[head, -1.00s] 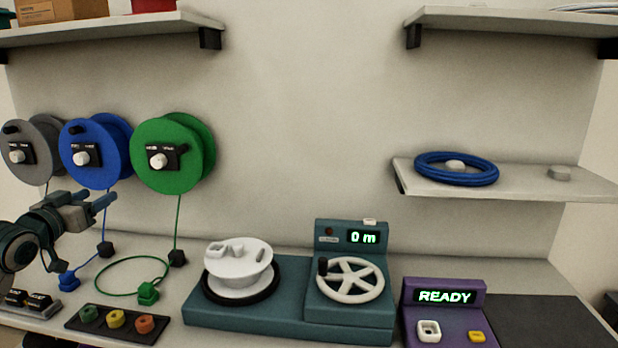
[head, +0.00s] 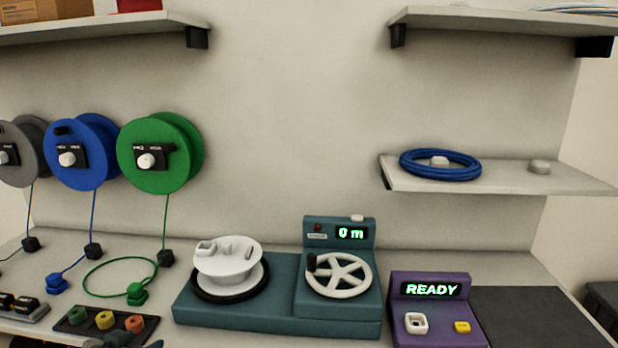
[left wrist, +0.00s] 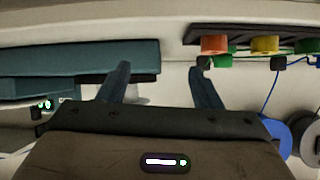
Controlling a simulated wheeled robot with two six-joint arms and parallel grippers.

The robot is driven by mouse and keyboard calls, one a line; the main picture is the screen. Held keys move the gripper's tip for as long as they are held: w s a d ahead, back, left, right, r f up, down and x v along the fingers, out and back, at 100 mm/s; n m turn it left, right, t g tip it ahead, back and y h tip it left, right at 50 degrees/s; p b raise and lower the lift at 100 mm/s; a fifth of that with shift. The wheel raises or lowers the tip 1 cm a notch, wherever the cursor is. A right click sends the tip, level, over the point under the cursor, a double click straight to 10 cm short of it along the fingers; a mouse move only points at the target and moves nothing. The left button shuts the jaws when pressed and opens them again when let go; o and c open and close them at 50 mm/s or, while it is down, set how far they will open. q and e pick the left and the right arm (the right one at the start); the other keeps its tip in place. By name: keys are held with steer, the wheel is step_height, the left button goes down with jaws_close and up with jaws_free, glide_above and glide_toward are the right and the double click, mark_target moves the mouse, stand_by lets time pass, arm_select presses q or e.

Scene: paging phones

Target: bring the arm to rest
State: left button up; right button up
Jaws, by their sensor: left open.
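My left gripper (left wrist: 160,72) is open and empty in the left wrist view, its two blue fingers apart. In the head view only a little of my left arm's end shows at the bottom edge, in front of the black tray with green, yellow and orange pieces (head: 70,325). That tray also shows at the top right of the left wrist view (left wrist: 235,30). My right gripper is in neither view.
A teal machine (head: 240,322) with a white reel, a handwheel and a "0 m" display stands mid-bench. A purple box (head: 450,312) reads "READY". Grey, blue and green (head: 150,178) spools hang on the wall. A blue coil (head: 440,176) lies on the right shelf.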

arm_select(q)
steer(key=s+d+f+g+y, duration=0.1)
steer(key=s+d+f+g, duration=0.3)
steer(key=s, duration=0.7)
steer(key=s+d+f+n+g, duration=0.1)
steer(key=s+d+f+g, duration=0.1)
steer(key=s+f, duration=0.6)
steer(key=s+d+f+g+y, duration=0.1)
steer(key=s+d+f+g, duration=0.2)
steer(key=s, duration=1)
steer(key=s+f+x, duration=0.1)
steer(key=s+x, duration=0.1)
steer(key=x, duration=1)
steer(key=s+x, duration=0.2)
steer(key=x, duration=1.1)
steer(key=s+f, duration=0.6)
steer(key=f, duration=0.3)
steer(key=s+a+f+g+p, duration=0.1)
steer(key=s+f, duration=0.5)
steer(key=f, duration=0.3)
steer(key=shift+s+n, duration=0.3)
steer(key=shift+n, duration=0.1)
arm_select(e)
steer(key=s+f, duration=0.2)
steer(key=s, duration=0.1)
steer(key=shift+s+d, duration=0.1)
